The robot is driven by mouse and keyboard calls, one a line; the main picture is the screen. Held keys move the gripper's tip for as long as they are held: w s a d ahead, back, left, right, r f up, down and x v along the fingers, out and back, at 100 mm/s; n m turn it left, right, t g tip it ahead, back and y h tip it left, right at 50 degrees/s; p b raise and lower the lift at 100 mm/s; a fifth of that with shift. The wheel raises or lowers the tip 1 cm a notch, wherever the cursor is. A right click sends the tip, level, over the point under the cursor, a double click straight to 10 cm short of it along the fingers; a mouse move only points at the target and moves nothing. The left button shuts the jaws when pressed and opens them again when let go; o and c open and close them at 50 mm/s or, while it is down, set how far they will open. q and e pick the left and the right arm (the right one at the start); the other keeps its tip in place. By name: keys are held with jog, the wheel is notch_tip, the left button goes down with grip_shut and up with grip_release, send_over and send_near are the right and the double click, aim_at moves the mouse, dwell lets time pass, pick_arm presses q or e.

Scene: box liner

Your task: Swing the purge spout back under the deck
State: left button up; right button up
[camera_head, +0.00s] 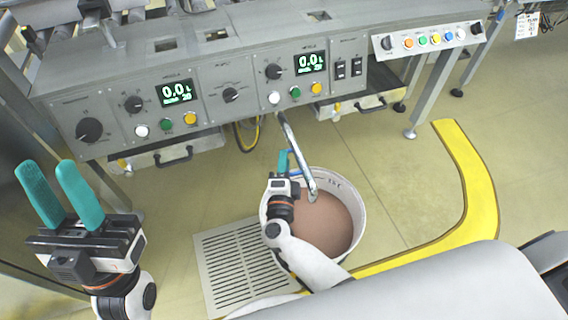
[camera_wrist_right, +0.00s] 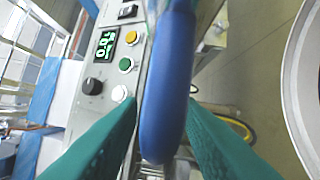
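The purge spout (camera_head: 298,150) is a silvery pipe that comes down from the front of the grey deck (camera_head: 232,80). It slants outward, and its lower end is over the white bucket (camera_head: 357,205) of brown material. A blue handle shows large between my right fingers in the right wrist view (camera_wrist_right: 168,85). My right gripper (camera_head: 284,160) is at the spout, left of the pipe; its teal fingers lie on both sides of the handle, very close to it. I cannot tell whether they press on it. My left gripper (camera_head: 58,192) is open and empty at the far left, fingers pointing up.
A slotted floor grate (camera_head: 235,268) lies left of the bucket. A yellow floor stripe (camera_head: 470,190) curves at the right. Knobs, buttons and displays line the deck front. A yellow hose (camera_head: 248,133) hangs below the deck. A drawer with a handle (camera_head: 370,106) is under the right part.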

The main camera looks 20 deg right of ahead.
grip_shut()
dwell(0.3)
